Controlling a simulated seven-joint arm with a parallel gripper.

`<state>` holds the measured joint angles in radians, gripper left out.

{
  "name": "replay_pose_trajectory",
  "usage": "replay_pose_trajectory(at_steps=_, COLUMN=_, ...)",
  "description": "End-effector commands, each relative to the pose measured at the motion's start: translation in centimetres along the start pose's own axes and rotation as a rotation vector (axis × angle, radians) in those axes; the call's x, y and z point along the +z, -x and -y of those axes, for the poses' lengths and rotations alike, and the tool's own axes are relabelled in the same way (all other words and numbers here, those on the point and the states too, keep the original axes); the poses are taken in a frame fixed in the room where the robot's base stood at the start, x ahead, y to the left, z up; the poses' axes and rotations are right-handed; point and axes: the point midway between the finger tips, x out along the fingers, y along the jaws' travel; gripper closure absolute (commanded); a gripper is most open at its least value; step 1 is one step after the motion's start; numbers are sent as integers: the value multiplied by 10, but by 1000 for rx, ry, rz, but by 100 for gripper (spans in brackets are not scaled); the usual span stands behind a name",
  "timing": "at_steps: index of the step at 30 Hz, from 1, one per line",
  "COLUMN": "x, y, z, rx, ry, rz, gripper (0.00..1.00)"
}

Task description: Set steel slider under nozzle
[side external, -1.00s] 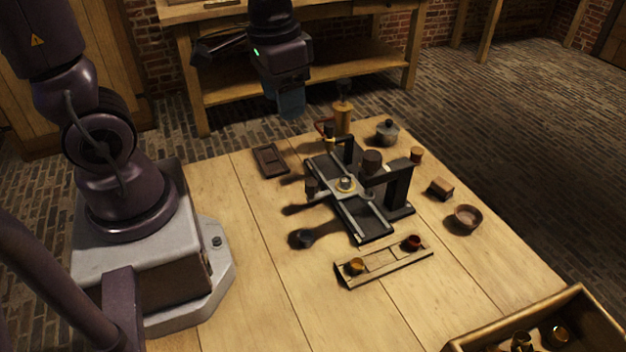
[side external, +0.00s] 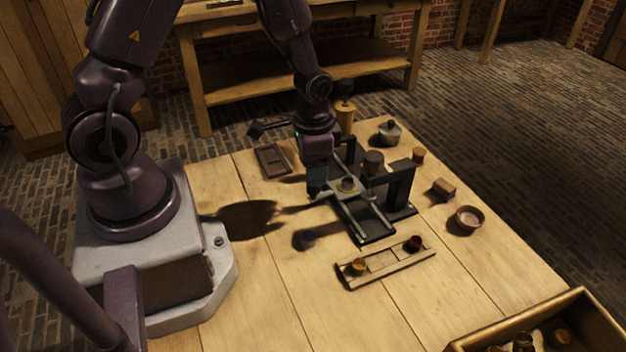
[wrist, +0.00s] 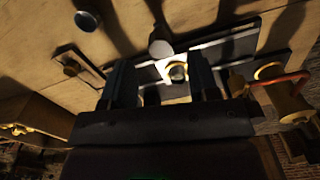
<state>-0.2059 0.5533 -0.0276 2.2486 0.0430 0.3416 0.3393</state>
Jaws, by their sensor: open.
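The steel slider (side external: 345,187) is a pale metal plate carrying a brass-ringed round piece, on a dark railed frame (side external: 375,238). In the wrist view, the slider (wrist: 172,69) looks bright between my fingers. A dark cylinder beside a black post (side external: 400,188), perhaps the nozzle, stands to the slider's right; the ringed piece is left of it. My gripper (side external: 318,190) is low at the slider's left end, pointing down and open. In the wrist view, a round grey knob (wrist: 160,45) appears between or just beyond the fingertips; contact cannot be told.
A wooden rack (side external: 385,263) with two small jars lies in front of the frame. A dark tray (side external: 273,160) is behind left. A crate (side external: 590,312) is front right.

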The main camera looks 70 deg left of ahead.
Motion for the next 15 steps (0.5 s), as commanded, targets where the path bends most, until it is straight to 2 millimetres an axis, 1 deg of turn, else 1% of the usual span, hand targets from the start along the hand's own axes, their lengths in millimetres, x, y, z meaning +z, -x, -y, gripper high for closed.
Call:
replay_pose_trajectory(at_steps=1, x=1, y=-10, z=0, rx=2, ry=0, rz=5, gripper=45)
replay_pose_trajectory(at_steps=6, x=0, y=-31, z=0, rx=1, ry=0, rz=2, gripper=45)
replay_pose_trajectory(at_steps=10, x=0, y=-39, z=0, rx=0, ry=0, rz=0, gripper=45)
replay_pose_trajectory(at_steps=15, x=0, y=-42, z=0, rx=-1, ry=1, rz=-2, gripper=45)
